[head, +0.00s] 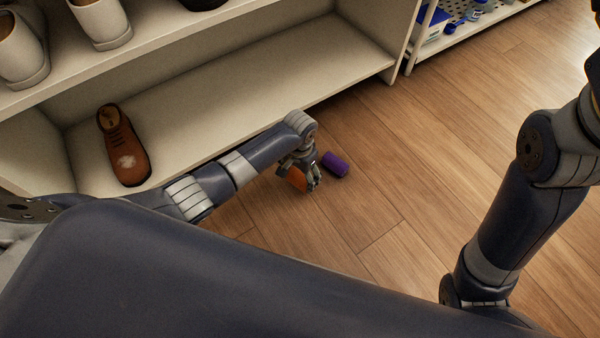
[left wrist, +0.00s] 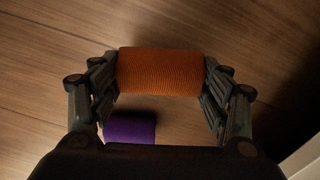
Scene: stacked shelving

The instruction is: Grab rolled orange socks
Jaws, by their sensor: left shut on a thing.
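The rolled orange socks (left wrist: 160,71) sit between the two fingers of my left gripper (left wrist: 161,78) in the left wrist view, with a finger touching each end. My left gripper is shut on them. In the head view my left gripper (head: 312,183) is low by the wooden floor, and the orange socks (head: 297,179) show partly behind its fingers. I cannot tell whether the socks touch the floor. My right gripper is not in view; only part of my right arm shows at the right.
A purple roll (head: 335,164) lies on the floor beside my left gripper; it also shows in the left wrist view (left wrist: 130,127). A brown shoe (head: 123,146) stands on the lower white shelf (head: 240,95). Another rack (head: 470,32) stands at the top right. Floor to the right is clear.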

